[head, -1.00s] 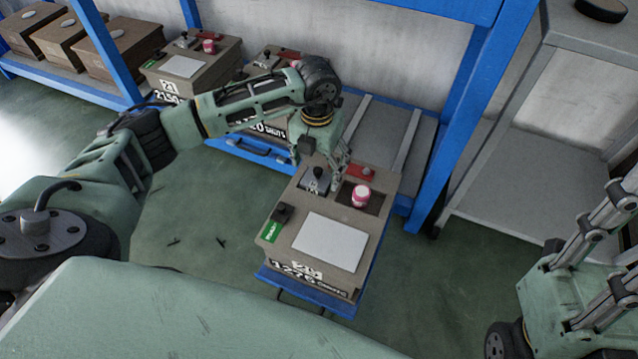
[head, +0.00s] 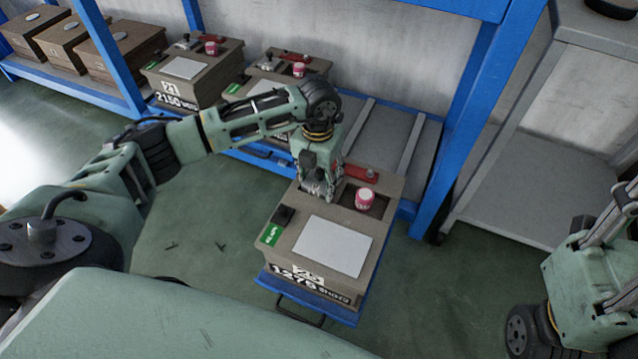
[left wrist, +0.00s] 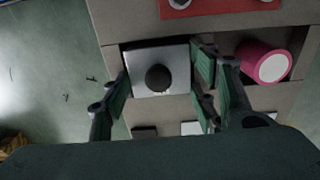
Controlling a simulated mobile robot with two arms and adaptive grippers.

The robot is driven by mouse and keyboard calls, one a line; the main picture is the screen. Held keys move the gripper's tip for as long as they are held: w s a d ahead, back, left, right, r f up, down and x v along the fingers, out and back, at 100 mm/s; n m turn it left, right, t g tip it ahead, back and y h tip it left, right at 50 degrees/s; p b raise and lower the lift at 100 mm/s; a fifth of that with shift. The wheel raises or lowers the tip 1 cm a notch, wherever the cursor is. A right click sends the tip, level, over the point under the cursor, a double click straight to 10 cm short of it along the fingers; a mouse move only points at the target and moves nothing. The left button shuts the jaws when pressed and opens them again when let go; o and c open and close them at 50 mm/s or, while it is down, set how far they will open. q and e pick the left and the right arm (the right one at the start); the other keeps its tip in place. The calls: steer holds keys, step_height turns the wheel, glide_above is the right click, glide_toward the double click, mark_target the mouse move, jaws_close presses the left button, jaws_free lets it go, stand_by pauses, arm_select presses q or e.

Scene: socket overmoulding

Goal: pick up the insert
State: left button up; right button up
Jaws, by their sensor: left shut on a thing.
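The insert (left wrist: 140,58) is a silver square block with a round black knob on top. In the left wrist view it sits between the fingers of my left gripper (head: 318,190), which is shut on it. It is at the left recess of the near brown case (head: 278,238), beside the pink-and-white piece. In the head view the gripper hides most of the insert, and I cannot tell whether it is lifted. My right gripper (head: 598,235) is partly in view at the right edge; its fingertips are cut off.
A pink-and-white cylinder (head: 365,197) stands close to the right of my left gripper, and a red piece (head: 358,172) lies behind. The case has a white plate (head: 332,246) in front. More cases (head: 200,80) stand on the blue-framed rack. A grey shelf (head: 540,190) is at right.

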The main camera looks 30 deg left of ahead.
arm_select(q)
steer(key=c, duration=0.9)
steer(key=shift+r, duration=0.1)
steer(key=shift+c, duration=0.7)
